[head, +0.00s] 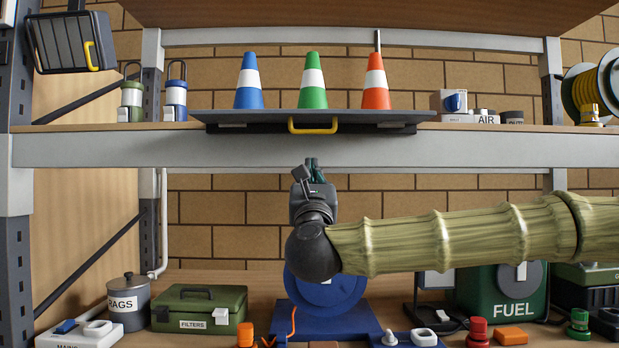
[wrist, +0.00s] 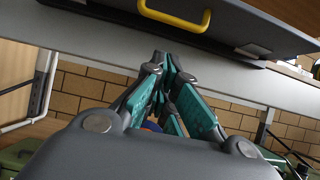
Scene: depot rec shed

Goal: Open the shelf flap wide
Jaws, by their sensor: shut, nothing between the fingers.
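The shelf flap (head: 265,117) is a wide dark grey panel at the front of the upper shelf, below three cones. A yellow handle (head: 313,126) sits at the middle of its front edge. The wrist view shows the flap (wrist: 235,22) overhead, with the yellow handle (wrist: 175,17) at the top. How far the flap stands open I cannot tell. My gripper (head: 311,163) is shut and empty, pointing up, below the handle and in front of the shelf beam. Its teal-padded fingers (wrist: 164,62) are together in the wrist view, apart from the handle.
Blue (head: 248,88), green (head: 312,88) and orange (head: 375,88) cones stand in a row at the flap. The shelf's grey beam (head: 230,151) runs across below it. Lanterns (head: 131,98) are to the left, small tins (head: 487,117) to the right. The lower bench holds boxes and a FUEL can (head: 485,305).

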